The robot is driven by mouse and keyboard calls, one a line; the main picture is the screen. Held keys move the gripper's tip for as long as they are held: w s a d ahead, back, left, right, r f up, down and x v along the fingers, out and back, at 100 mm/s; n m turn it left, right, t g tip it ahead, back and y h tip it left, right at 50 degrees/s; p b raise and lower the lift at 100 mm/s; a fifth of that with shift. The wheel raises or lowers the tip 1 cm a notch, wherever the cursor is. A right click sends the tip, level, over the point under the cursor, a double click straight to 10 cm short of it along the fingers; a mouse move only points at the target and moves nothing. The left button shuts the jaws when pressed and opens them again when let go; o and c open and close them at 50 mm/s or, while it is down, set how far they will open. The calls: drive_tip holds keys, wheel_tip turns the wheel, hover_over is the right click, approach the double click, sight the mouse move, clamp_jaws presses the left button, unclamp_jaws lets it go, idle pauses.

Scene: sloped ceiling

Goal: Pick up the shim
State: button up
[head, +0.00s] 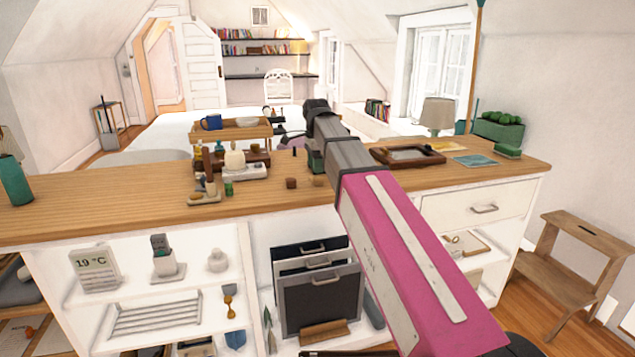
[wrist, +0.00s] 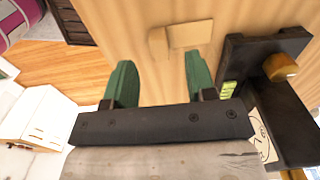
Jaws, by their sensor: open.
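A small light-tan wooden piece, which looks like the shim (wrist: 191,34), lies on the wooden counter top in the wrist view. It is beyond my fingertips, toward the top of the picture. My gripper (wrist: 160,72) is open, with its two green fingers apart and only bare counter between them. The shim is not touched by either finger. In the head view my gripper (head: 316,160) is over the counter, largely covered by my own arm. I cannot make out the shim for sure in that view.
A dark tool with a wooden knob (wrist: 282,68) stands close to the right finger. In the head view, small brown blocks (head: 291,183), a white candle-like item (head: 235,160) and a framed tray (head: 408,156) are on the counter (head: 110,207). A stool (head: 570,260) stands at right.

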sight(317, 177)
drive_tip(key=shift+d+f, duration=0.15)
drive_tip(key=shift+f, duration=2.5)
clamp_jaws()
